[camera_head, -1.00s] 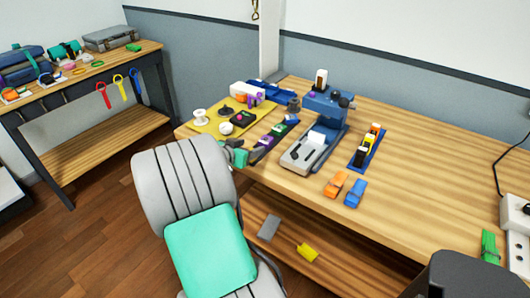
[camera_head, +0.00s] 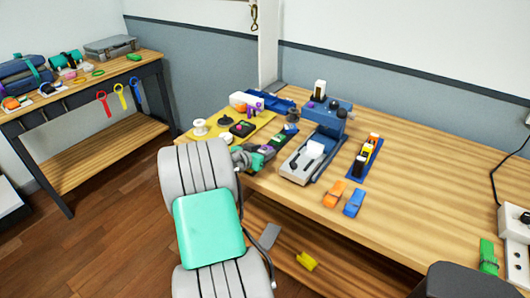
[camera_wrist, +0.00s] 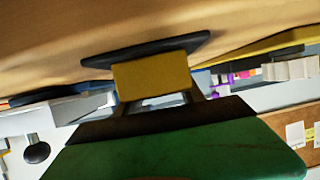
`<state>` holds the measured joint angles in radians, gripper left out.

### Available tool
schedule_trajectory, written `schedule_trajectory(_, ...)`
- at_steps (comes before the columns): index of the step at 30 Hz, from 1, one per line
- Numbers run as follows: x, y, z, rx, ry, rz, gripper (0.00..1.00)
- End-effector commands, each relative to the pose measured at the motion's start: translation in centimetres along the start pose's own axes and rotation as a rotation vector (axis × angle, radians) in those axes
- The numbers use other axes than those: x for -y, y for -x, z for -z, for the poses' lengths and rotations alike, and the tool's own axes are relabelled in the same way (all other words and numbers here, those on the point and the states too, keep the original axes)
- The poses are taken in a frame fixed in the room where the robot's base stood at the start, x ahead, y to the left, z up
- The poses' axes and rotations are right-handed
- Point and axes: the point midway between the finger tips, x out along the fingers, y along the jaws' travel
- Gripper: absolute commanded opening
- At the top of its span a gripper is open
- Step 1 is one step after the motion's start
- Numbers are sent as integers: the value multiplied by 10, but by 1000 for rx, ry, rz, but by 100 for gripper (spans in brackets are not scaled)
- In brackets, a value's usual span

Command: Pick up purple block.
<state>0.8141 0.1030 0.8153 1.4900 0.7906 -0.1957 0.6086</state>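A small dark rack on the workbench holds a green block (camera_head: 279,138) and a purple block (camera_head: 268,148), partly covered by my gripper (camera_head: 249,157). My gripper is at the bench's left front edge, close beside the rack's near end. Its fingers are too small and blurred in the head view to tell their opening. In the wrist view a yellow block-like shape (camera_wrist: 151,76) and dark bars fill the middle; I cannot tell whether it is held. Small purple pieces also show in the wrist view (camera_wrist: 225,78), far off.
A yellow tray (camera_head: 208,141) with spools and small parts lies behind the gripper. A blue and grey press (camera_head: 300,165) stands right of the rack. Orange (camera_head: 334,194) and blue (camera_head: 354,203) clips lie in front.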

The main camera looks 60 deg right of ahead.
Motion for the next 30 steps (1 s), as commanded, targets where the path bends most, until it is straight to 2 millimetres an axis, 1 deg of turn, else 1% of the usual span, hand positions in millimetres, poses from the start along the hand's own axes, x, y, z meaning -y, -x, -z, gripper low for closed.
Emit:
schedule_trajectory(1, 0, 0, 0, 0, 0, 0, 41)
schedule_trajectory(2, 0, 0, 0, 0, 0, 0, 38)
schedule_trajectory(16, 0, 0, 0, 0, 0, 0, 0)
schedule_trajectory(30, 0, 0, 2, -2, -1, 1, 0)
